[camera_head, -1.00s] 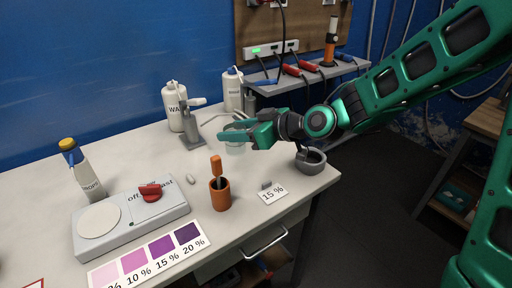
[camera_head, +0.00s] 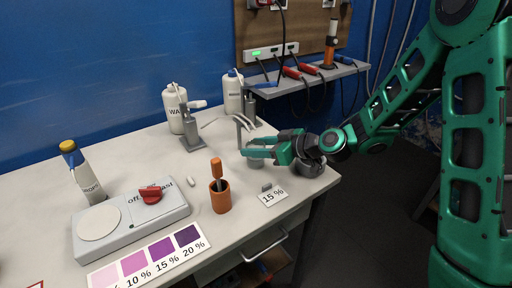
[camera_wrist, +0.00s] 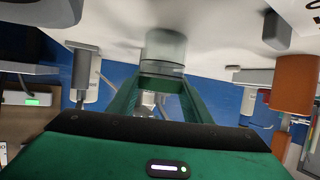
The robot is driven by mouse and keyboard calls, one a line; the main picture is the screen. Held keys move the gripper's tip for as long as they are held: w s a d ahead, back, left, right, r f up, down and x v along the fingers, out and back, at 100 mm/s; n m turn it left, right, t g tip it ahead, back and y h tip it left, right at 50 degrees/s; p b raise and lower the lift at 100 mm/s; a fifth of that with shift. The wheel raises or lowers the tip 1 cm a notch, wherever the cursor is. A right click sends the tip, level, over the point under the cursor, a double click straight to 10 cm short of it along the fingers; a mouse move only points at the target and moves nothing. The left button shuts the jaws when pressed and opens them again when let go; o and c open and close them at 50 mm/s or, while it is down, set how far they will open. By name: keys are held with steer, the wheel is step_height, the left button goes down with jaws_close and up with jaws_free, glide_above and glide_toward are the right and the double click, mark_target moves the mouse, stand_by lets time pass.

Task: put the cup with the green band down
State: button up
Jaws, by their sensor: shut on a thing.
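My gripper (camera_head: 250,146) is shut on a small translucent grey cup (camera_head: 255,162), low over the right part of the white table (camera_head: 150,150). The cup shows below the green fingers in the head view. In the wrist view, which is upside down, the cup (camera_wrist: 165,48) sits between the fingertips (camera_wrist: 160,85), its base at or just above the table top. I cannot tell whether it touches.
A grey mortar (camera_head: 310,166) stands behind my wrist near the right table edge. The stirrer plate (camera_head: 130,220) is at left.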

steer(key=o, duration=1.2)
steer(key=shift+r, duration=0.1)
steer(key=v, duration=1.2)
